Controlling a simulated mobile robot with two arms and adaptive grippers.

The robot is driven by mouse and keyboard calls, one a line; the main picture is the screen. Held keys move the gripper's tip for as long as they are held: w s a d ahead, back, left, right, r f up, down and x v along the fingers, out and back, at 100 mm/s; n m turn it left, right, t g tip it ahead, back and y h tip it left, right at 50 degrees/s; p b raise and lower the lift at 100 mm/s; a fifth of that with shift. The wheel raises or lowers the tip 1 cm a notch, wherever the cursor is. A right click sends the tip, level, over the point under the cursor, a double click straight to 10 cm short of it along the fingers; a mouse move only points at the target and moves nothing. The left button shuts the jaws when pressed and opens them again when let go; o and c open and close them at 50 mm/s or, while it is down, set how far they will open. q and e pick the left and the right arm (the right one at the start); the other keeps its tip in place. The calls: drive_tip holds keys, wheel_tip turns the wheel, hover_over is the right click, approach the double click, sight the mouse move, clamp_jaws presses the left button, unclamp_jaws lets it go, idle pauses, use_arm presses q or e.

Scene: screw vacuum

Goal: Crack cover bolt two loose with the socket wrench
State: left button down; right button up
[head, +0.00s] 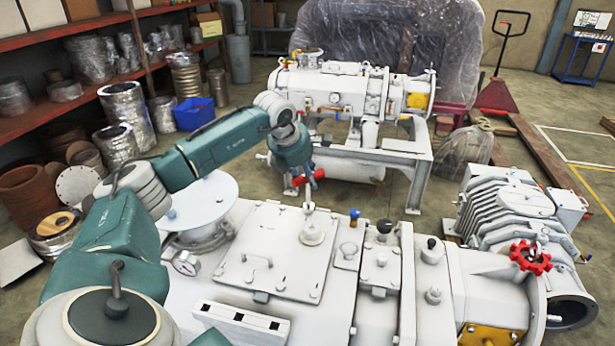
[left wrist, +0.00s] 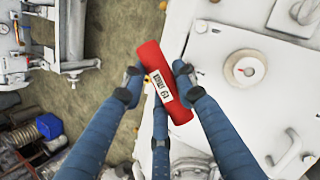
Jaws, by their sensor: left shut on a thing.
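My left gripper (head: 308,178) is shut on a red cylinder with a white label, apparently the socket wrench's handle (head: 299,181). The handle also shows in the left wrist view (left wrist: 150,62), lying slantwise between the blue fingers (left wrist: 160,85). The square white cover (head: 250,245) lies on top of the pump, with a round boss (head: 312,232) and a lifting handle. The gripper is above the cover's far edge. A thin upright piece shows below the gripper, near the boss. Whether a socket sits on a bolt cannot be told. My right gripper is not in view.
Blue and black caps and a red handwheel (head: 530,257) stand to the right. Another pump on a frame (head: 340,95) stands behind. Shelves with ducts line the left.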

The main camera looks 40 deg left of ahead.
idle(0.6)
use_arm(q)
drive_tip(key=shift+f+b, duration=0.35)
drive_tip(key=shift+f, duration=0.25)
drive_tip(key=shift+n, duration=0.4)
drive_tip(key=shift+y, duration=0.3)
drive_tip(key=n+y, duration=0.1)
drive_tip(key=n, duration=0.1)
drive_tip(key=n+g+p, duration=0.1)
drive_tip(key=n, duration=0.2)
drive_tip(key=shift+s+r+y, duration=0.1)
drive_tip(key=shift+y, duration=0.3)
drive_tip(key=n+g+y, duration=0.1)
drive_tip(key=n, duration=0.3)
drive_tip(key=shift+s+p, duration=0.15)
drive_tip(key=shift+p, duration=0.2)
drive_tip(key=shift+s+n+g+y, duration=0.1)
drive_tip(key=shift+n+g+y, duration=0.4)
drive_tip(key=shift+n+g, duration=0.85)
drive_tip(key=shift+n+t, duration=0.35)
